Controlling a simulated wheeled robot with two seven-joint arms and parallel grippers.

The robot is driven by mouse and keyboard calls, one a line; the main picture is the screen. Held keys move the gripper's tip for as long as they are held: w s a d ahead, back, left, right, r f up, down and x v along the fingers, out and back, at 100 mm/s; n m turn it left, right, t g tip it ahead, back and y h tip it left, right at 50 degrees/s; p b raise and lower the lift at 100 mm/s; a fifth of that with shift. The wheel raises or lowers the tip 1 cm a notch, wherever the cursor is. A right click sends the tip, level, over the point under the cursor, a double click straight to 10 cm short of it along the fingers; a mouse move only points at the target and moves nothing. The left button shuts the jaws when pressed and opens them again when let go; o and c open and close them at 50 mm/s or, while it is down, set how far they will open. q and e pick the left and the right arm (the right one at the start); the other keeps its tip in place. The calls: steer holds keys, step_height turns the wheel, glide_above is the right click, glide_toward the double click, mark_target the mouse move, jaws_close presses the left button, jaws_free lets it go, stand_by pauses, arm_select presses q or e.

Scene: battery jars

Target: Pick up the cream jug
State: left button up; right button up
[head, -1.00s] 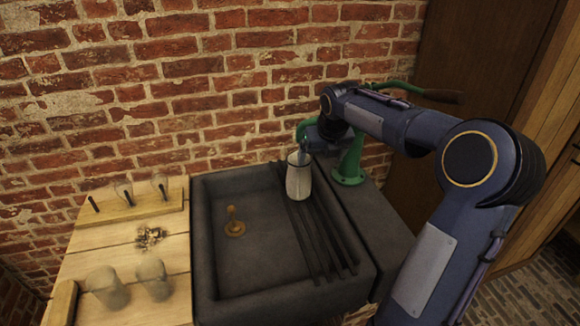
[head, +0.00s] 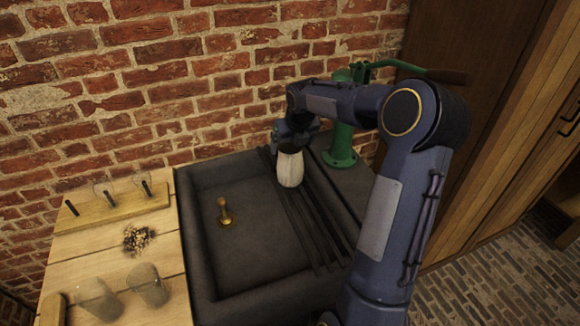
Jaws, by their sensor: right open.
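The cream jug (head: 290,170) stands upright on the dark bars across the right part of the stone sink. My right gripper (head: 290,143) is at the top of the jug, and its dark body covers the jug's rim. The fingertips are hard to make out against the jug. The right gripper is open; I cannot tell whether it touches the jug. My left gripper is not in view.
A green hand pump (head: 341,150) stands behind my right arm. The stone sink (head: 255,245) holds a brass plug (head: 224,212). A wooden board at left (head: 85,262) carries two glass jars (head: 97,298) (head: 147,285), a peg rack (head: 115,218) and a small heap (head: 137,238). A brick wall stands behind.

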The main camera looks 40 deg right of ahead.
steer(key=shift+f, duration=0.1)
steer(key=shift+c, duration=0.3)
steer(key=c, duration=1.7)
jaws_close()
steer(key=shift+w+r, duration=0.1)
steer(key=shift+r, duration=0.2)
